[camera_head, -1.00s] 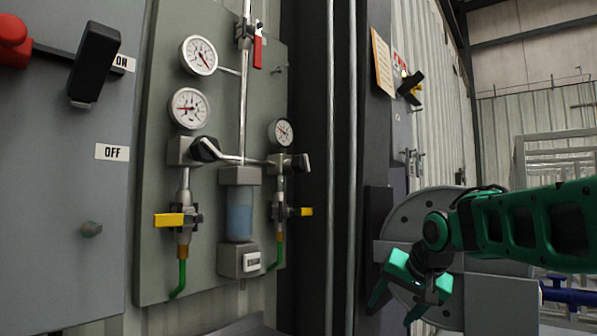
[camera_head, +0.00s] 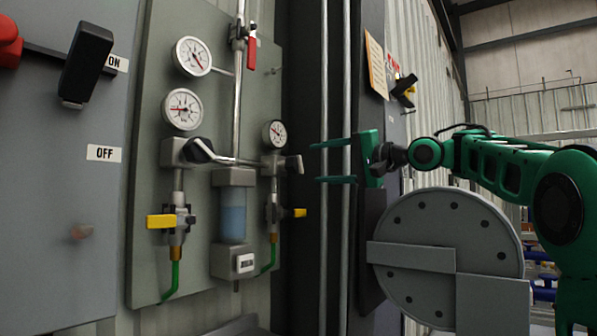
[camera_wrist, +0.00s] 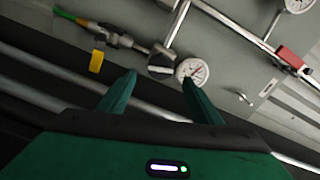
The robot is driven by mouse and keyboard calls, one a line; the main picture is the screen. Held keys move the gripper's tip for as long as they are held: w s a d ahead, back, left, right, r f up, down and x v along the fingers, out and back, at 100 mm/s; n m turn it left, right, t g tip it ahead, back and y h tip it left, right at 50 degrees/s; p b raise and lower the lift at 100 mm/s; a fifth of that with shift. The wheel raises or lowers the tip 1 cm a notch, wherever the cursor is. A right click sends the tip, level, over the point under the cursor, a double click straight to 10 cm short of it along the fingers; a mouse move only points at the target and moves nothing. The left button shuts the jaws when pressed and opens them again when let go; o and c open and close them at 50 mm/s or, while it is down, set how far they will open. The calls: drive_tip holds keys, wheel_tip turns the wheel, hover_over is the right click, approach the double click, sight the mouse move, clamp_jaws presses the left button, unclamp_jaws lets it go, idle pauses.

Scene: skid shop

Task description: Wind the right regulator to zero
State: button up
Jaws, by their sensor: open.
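The right regulator (camera_head: 272,163) is a grey block on the panel with a dark knob (camera_head: 295,164) facing right. Its small white gauge (camera_head: 275,133) sits just above it, needle off to the left side. My gripper (camera_head: 315,162) is open and empty, level with the knob, with its fingers pointing left toward it and apart from it. I cannot tell the exact depth gap.
The left regulator (camera_head: 180,152) has a dark knob and a larger gauge (camera_head: 183,109). Yellow valve handles (camera_head: 160,221) and a blue filter bowl (camera_head: 232,216) are below. Vertical pipes (camera_head: 346,240) and a dark column run behind my fingers. A grey round flange (camera_head: 445,250) is below my arm.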

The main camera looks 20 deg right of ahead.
sight(302, 165)
drive_tip(key=x, duration=0.8)
drive_tip(key=shift+w+a+f, duration=0.1)
drive_tip(key=shift+w+a, duration=0.1)
drive_tip(key=shift+c, duration=0.6)
